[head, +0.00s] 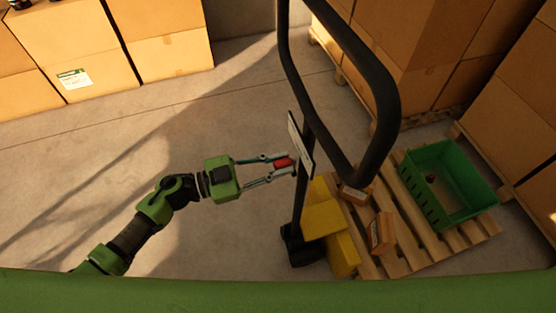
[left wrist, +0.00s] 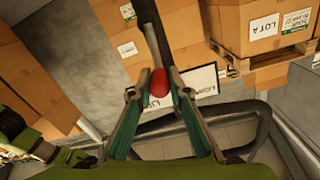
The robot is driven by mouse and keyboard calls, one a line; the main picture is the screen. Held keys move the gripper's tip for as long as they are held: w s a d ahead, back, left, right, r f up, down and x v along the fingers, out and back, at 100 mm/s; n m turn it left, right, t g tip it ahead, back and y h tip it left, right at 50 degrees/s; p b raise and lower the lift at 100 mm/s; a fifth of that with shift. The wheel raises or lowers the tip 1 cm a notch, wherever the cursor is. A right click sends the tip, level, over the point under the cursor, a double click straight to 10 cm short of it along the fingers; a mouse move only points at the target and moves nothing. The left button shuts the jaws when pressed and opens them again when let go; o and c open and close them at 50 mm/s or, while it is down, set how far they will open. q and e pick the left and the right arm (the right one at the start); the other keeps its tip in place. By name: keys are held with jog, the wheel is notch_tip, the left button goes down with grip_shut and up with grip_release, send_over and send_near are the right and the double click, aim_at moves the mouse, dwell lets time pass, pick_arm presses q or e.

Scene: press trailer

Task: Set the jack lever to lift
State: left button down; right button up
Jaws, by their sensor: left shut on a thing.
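The jack's dark loop handle (head: 392,100) rises over its post and yellow body (head: 322,218) in the head view. A white label plate (head: 300,145) is fixed on the post. The jack lever's red knob (head: 283,162) sticks out to the left of the plate. My left gripper (head: 284,168) comes from the left and is shut on the red knob. In the left wrist view the knob (left wrist: 159,83) sits between the fingertips (left wrist: 158,92), and parts of the plate's lettering (left wrist: 158,101) show behind, partly hidden by the fingers. My right gripper is not in view.
A wooden pallet (head: 451,240) with a green crate (head: 478,178) and small brown boxes (head: 382,232) stands right of the post. Stacked cartons (head: 172,55) line the back left, with more at the right (head: 415,45). The concrete floor around my left arm is clear.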

pick_arm(q)
jog(key=shift+s+d+f+m+b, duration=0.25)
jog(key=shift+s+m, duration=0.35)
jog(key=shift+m, duration=0.55)
jog(key=shift+s+d+f+m+b, duration=0.15)
jog(key=shift+s+f+m, duration=0.15)
jog(key=shift+s+m, duration=0.55)
jog(key=shift+s+d+f+m+b, duration=0.15)
jog(key=shift+s+f+m+b, duration=0.15)
jog(key=shift+m, duration=1.1)
jog(key=c, duration=1.9)
grip_release()
jog(key=shift+s, duration=0.1)
jog(key=v, duration=1.2)
